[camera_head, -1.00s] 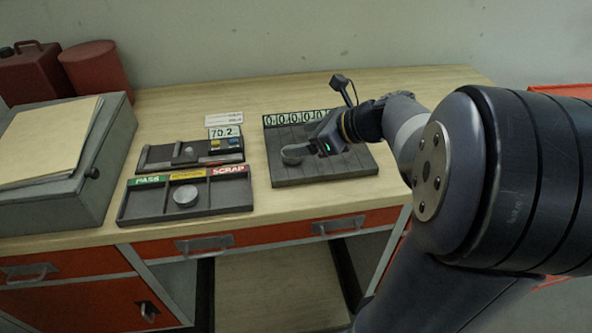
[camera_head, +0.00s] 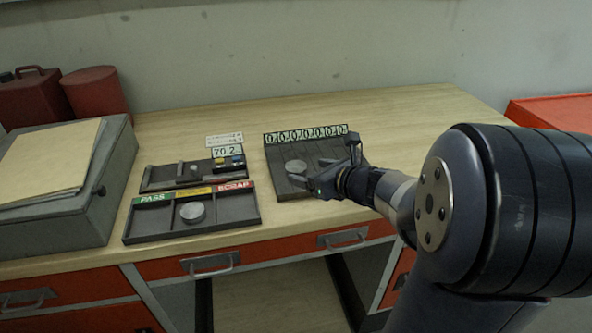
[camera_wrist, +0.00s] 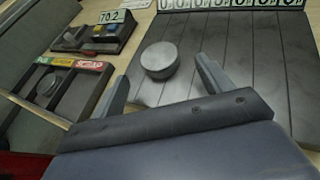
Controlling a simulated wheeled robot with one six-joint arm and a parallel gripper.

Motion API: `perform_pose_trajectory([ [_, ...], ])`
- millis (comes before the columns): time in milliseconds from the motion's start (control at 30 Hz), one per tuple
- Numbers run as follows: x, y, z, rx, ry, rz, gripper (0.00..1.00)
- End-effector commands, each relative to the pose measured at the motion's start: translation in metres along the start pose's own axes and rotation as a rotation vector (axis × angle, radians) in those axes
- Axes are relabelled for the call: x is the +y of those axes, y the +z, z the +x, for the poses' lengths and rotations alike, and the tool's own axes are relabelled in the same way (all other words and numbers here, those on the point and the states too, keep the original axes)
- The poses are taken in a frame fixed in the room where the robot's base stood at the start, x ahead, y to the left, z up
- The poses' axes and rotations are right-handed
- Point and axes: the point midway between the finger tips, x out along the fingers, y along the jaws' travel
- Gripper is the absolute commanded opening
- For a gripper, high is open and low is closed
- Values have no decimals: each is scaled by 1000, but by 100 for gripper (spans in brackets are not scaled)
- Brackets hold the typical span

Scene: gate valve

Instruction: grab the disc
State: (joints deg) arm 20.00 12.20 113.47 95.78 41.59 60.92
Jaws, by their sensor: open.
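A round grey disc (camera_head: 295,167) lies on the dark slatted board (camera_head: 283,188) with a row of number tags along its back edge. In the wrist view the disc (camera_wrist: 160,60) lies just beyond the fingertips, between their lines but closer to the left one. My gripper (camera_head: 304,178) is open, low over the right part of the board, and nothing is between its fingers. In the wrist view my gripper's two fingers (camera_wrist: 166,80) are spread apart. A second grey disc (camera_head: 192,212) sits in the middle section of the PASS and SCRAP tray (camera_head: 160,228).
A gauge with a 70.2 display (camera_head: 229,152) stands behind the tray. A grey case (camera_head: 60,225) with a folder (camera_head: 50,160) is at the left, with red containers (camera_head: 96,94) behind it. The wooden bench (camera_head: 400,110) is clear behind the board.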

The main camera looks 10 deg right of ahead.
Motion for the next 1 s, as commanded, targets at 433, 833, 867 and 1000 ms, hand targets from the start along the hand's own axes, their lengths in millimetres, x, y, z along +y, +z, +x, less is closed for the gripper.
perform_pose_trajectory([
  [433, 1, -1, 43, 1, 0, 1, 75],
  [833, 1, -1, 42, 1, 1, 1, 53],
  [867, 1, -1, 42, 1, 1, 1, 51],
  [1000, 1, -1, 42, 1, 1, 1, 39],
])
